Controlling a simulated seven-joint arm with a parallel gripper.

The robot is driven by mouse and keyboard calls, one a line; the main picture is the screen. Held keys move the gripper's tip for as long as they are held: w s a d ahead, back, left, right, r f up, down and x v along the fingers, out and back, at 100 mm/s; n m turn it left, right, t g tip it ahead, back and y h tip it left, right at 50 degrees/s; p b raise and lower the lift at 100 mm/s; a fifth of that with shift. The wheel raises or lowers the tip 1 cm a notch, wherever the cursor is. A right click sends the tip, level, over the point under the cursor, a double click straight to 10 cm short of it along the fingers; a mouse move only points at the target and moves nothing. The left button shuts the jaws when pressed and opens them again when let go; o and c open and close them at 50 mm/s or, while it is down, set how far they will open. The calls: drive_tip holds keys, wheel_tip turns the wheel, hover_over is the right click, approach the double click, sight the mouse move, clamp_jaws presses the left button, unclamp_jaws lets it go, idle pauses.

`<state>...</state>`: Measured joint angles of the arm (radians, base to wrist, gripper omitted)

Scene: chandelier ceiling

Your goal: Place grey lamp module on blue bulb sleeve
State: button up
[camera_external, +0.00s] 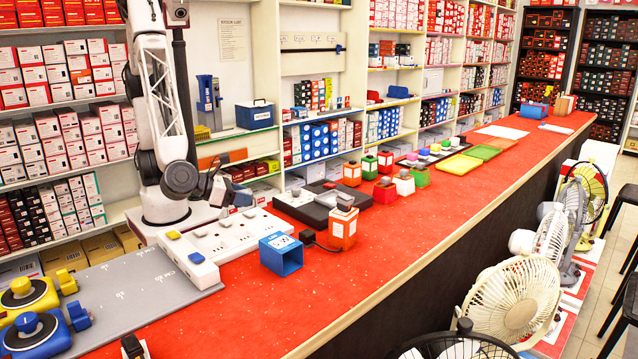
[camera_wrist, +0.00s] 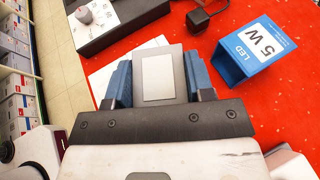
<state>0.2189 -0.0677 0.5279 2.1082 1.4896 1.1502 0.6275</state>
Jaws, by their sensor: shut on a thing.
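My gripper (camera_wrist: 158,82) is shut on the grey lamp module (camera_wrist: 160,62), a grey block with a paler square face between the blue fingers. In the external view my gripper (camera_external: 238,196) is above the white socket strips near my base, and the module is small and hard to make out there. The blue bulb sleeve (camera_external: 281,254) stands on the red counter to the right of and nearer the camera than my gripper, apart from it. The wrist view shows the sleeve (camera_wrist: 252,52) at upper right, with a white "LED 5 W" label and an open end.
A black plug block (camera_external: 307,237) with a cable lies beside the sleeve. An orange box (camera_external: 342,230) with a dark top piece stands just beyond. White socket strips (camera_external: 228,236) lie behind the sleeve. The red counter (camera_external: 300,305) in front is clear.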

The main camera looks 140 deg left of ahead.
drive_tip(key=shift+w, duration=0.1)
hover_over(280, 241)
drive_tip(key=shift+w+f, duration=0.1)
drive_tip(key=shift+f, duration=0.65)
drive_tip(key=shift+f, duration=0.1)
drive_tip(key=shift+f, duration=1.6)
drive_tip(key=shift+f, duration=0.2)
drive_tip(key=o, duration=0.9)
drive_tip(key=shift+r, duration=0.15)
